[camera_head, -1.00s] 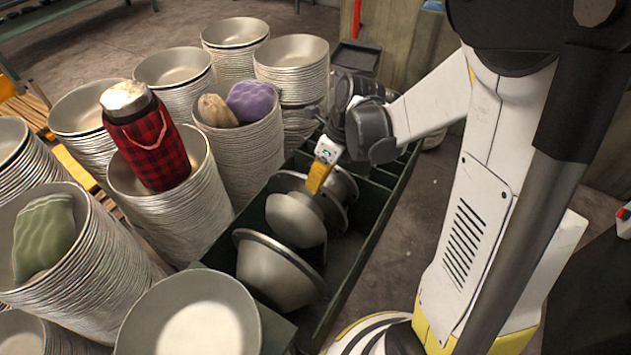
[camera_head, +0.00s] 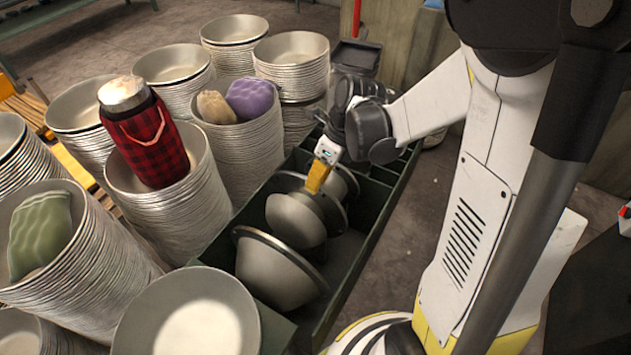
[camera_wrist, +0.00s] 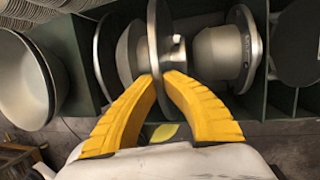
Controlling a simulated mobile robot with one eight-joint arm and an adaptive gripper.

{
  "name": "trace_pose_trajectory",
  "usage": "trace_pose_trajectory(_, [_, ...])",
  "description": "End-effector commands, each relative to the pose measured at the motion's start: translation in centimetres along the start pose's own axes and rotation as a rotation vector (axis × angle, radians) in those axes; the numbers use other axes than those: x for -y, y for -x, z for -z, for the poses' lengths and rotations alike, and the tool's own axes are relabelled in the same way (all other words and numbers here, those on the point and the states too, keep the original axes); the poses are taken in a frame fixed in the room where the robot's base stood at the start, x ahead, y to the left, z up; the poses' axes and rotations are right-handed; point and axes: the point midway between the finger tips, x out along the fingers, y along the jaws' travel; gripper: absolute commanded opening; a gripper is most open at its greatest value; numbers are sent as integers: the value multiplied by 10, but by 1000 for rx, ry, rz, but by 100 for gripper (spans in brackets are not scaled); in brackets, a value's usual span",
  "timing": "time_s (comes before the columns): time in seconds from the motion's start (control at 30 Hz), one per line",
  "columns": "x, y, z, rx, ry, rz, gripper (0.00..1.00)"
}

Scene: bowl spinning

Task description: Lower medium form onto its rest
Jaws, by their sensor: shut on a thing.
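The medium form (camera_head: 295,221) is a grey metal dome with a round flange, lying on its side between two other forms in the dark green rack (camera_head: 341,298). My gripper (camera_head: 316,184) is above it, its yellow fingers shut on the flange edge. In the wrist view the fingertips of my gripper (camera_wrist: 163,78) pinch the thin flange of the medium form (camera_wrist: 153,35), whose dome faces left. Whether the form touches its rest is hidden.
A larger form (camera_head: 270,272) sits in front, and a smaller form (camera_wrist: 218,54) is close on the other side. Stacked metal bowls (camera_head: 187,318) crowd the rack's left side. A plaid flask (camera_head: 152,145) stands on one stack. Bare floor lies right of the rack.

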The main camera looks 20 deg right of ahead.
Motion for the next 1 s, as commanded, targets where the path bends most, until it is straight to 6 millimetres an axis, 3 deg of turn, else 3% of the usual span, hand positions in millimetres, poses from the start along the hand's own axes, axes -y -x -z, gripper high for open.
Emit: trace_pose_trajectory(1.0, [3,-15,4,1,0,-1,0])
